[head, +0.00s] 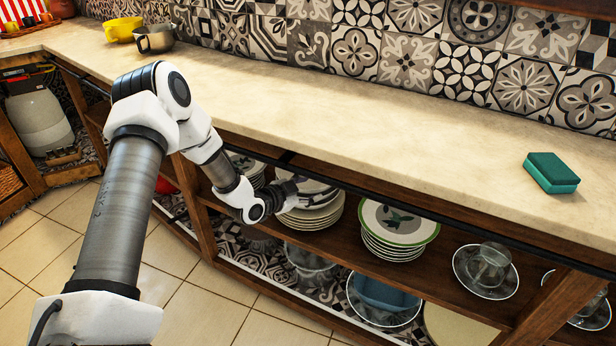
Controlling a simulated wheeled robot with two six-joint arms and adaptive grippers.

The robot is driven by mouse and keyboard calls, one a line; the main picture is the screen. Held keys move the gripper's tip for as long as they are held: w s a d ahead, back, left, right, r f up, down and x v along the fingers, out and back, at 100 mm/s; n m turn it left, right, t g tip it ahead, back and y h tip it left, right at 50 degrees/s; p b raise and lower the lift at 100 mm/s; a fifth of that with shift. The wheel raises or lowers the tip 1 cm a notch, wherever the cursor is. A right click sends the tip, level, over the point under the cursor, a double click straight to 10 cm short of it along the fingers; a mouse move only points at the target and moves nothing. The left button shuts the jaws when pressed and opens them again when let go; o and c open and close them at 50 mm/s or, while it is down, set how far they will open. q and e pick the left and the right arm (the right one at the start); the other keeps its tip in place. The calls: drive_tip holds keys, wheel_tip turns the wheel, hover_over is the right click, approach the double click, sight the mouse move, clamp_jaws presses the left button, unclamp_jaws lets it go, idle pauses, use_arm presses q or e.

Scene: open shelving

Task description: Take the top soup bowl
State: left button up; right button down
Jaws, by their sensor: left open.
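A stack of cream-white bowls or soup plates (318,214) stands on the upper shelf under the counter, in the head view. My left arm comes in from the left and reaches under the counter front. My left gripper (291,189) is open at the left side of this stack, close to its upper rim. Its dark fingers overlap the top bowl in the picture, and I cannot tell whether they touch it. Part of the stack is hidden behind my wrist. My right gripper is not in view.
A stack of green-rimmed plates (396,222) stands to the right, then glassware on a saucer (486,268). More white dishes (245,166) are left. The counter (400,130) overhangs the shelf (350,245). A green sponge (552,172) lies on the counter.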

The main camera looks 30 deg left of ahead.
sight(315, 189)
use_arm(q)
drive_tip(key=x, duration=0.2)
drive_tip(key=b+x, duration=0.1)
drive_tip(key=x, duration=0.1)
drive_tip(key=shift+w+d+f, duration=0.15)
drive_tip(key=shift+d+f, duration=0.05)
drive_tip(key=shift+f, duration=0.15)
drive_tip(key=shift+w, duration=0.2)
drive_tip(key=shift+s+a+r, duration=0.1)
drive_tip(key=shift+c, duration=0.2)
clamp_jaws()
drive_tip(key=shift+r, duration=0.1)
